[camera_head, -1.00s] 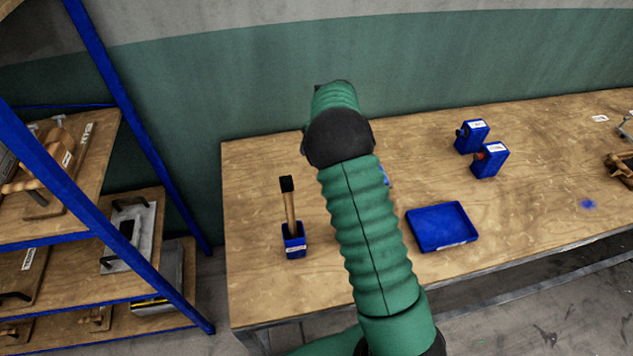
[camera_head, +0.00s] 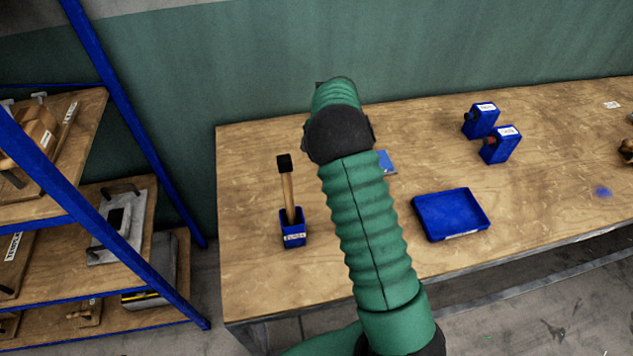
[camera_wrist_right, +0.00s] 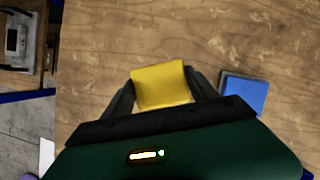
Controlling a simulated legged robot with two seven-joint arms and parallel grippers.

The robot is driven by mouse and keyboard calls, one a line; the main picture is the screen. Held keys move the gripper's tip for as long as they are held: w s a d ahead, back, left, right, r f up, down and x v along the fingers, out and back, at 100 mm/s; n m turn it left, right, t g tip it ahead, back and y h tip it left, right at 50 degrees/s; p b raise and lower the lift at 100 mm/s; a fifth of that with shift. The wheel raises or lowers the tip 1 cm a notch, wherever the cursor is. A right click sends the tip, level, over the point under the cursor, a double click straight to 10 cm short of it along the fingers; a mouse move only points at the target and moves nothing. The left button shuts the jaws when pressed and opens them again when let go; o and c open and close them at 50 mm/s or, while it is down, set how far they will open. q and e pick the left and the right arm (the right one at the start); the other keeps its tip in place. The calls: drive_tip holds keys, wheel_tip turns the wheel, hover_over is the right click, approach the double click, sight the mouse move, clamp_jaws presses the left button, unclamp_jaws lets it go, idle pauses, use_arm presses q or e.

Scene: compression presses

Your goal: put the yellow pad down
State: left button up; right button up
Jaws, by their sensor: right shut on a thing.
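The yellow pad (camera_wrist_right: 160,84) shows in the right wrist view between the two dark fingers of my right gripper (camera_wrist_right: 163,86). The gripper is shut on it, over the wooden table (camera_wrist_right: 110,50). I cannot tell whether the pad touches the table top. In the head view my green right arm hides the gripper and the pad. A blue flat pad (camera_head: 387,162) lies on the table just right of my arm. It also shows in the right wrist view (camera_wrist_right: 246,95), to the right of the yellow pad and apart from it. My left gripper is not in view.
A shallow blue tray (camera_head: 450,213) lies to the right. Two blue boxes (camera_head: 481,120) (camera_head: 500,145) stand farther back. A blue-framed shelf (camera_head: 150,150) is at the left. Bare table lies between them.

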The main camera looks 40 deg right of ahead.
drive_tip(key=f, duration=0.1)
drive_tip(key=f+b, duration=0.1)
drive_tip(key=shift+s+d+f, duration=0.1)
drive_tip(key=shift+d+f, duration=0.3)
drive_tip(key=f, duration=0.9)
drive_tip(key=shift+a+f, duration=0.2)
drive_tip(key=shift+a, duration=0.1)
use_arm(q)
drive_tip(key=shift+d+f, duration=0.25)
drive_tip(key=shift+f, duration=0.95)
use_arm(e)
drive_tip(key=shift+d, duration=0.15)
drive_tip(key=o, duration=1.3)
drive_tip(key=shift+f, duration=0.1)
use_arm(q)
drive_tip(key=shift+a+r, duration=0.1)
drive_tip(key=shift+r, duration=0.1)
use_arm(e)
drive_tip(key=v, duration=1.2)
